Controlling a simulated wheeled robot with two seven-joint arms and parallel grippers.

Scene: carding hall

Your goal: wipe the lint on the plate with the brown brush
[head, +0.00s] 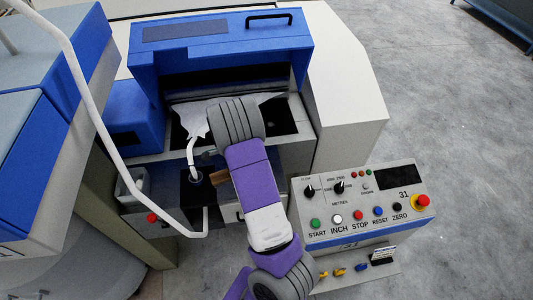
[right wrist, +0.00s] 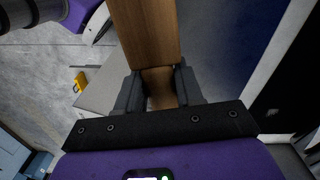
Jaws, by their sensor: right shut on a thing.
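My right gripper (right wrist: 158,86) is shut on the brown brush (right wrist: 146,32), whose flat wooden body runs up between the two dark fingers in the right wrist view. In the head view a small brown piece of the brush (head: 221,177) shows left of my purple right arm, which hides the gripper and most of the brush. A dark plate-like surface (head: 281,117) shows in the machine opening, partly behind my arm. White fibre (head: 190,115) lies at the opening's left; I cannot tell which of it is the lint. The brush's bristles are not visible. My left gripper is not in view.
A blue machine hood (head: 222,55) stands above the opening. A white bent tube (head: 192,155) rises from a black box left of my arm. A white rail (head: 88,105) crosses the left side. A control panel (head: 350,212) with buttons stands at the right. Grey floor lies beyond.

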